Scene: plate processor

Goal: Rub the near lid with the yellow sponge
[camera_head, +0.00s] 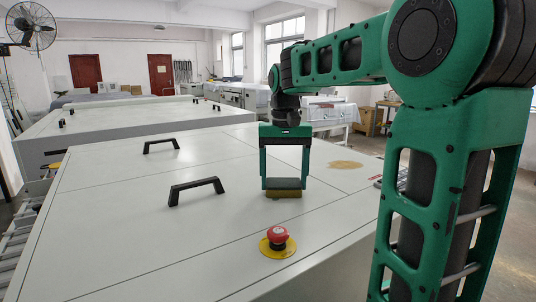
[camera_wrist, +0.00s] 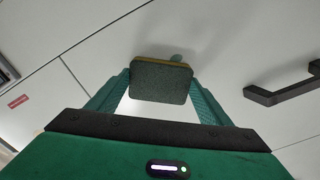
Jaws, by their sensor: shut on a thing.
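The yellow sponge (camera_head: 284,193) with a dark green pad is between the fingertips of my gripper (camera_head: 284,184), which is shut on it. In the wrist view the sponge (camera_wrist: 160,82) shows its dark pad side, with a thin yellow edge behind. In the head view the sponge is low over the near lid (camera_head: 235,222), right of the near black handle; whether it touches the lid I cannot tell. A tan stain (camera_head: 345,165) lies on the white top to the right of my gripper.
Two black handles, the near one (camera_head: 196,190) and the farther one (camera_head: 161,146), rise from the white top. A red emergency button on a yellow base (camera_head: 278,240) stands in front of my gripper. Another white machine (camera_head: 130,120) stands behind.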

